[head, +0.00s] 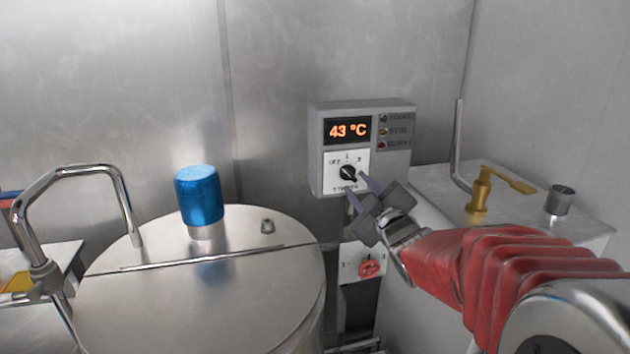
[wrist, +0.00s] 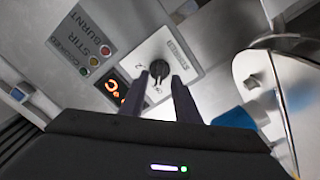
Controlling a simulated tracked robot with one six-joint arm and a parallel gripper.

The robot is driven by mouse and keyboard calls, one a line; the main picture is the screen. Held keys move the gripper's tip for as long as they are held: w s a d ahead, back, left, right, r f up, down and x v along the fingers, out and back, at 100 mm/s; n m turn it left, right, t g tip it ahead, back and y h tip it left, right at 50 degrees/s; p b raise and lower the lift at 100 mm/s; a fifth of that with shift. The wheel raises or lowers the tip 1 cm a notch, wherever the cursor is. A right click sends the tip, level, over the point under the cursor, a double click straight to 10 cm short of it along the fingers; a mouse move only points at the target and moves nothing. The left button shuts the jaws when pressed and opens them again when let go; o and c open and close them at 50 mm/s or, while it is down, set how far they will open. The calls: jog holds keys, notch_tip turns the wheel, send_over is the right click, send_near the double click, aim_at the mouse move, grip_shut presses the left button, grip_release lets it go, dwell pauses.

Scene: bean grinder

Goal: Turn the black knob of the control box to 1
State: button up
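The grey control box (head: 396,165) hangs on the metal wall in the head view, with an orange "43 °C" display and three small lamps. Its black knob (head: 348,173) sits on a white plate marked OFF, 1 and 2; I cannot tell surely which mark it points at. My gripper (head: 358,186) is just below and right of the knob in the head view, its fingers apart. In the wrist view the knob (wrist: 158,70) shows between and beyond the tips of my open gripper (wrist: 160,85). I cannot tell whether the fingers touch it.
A round metal vessel (head: 200,300) with a blue cap (head: 199,196) stands at the left. A red knob (head: 369,268) is on a white plate below the control box. A white cabinet (head: 425,180) with a brass lever tap (head: 482,188) stands at the right.

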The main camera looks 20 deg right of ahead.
aim_at(351, 178)
jog(key=shift+w, duration=1.75)
grip_shut()
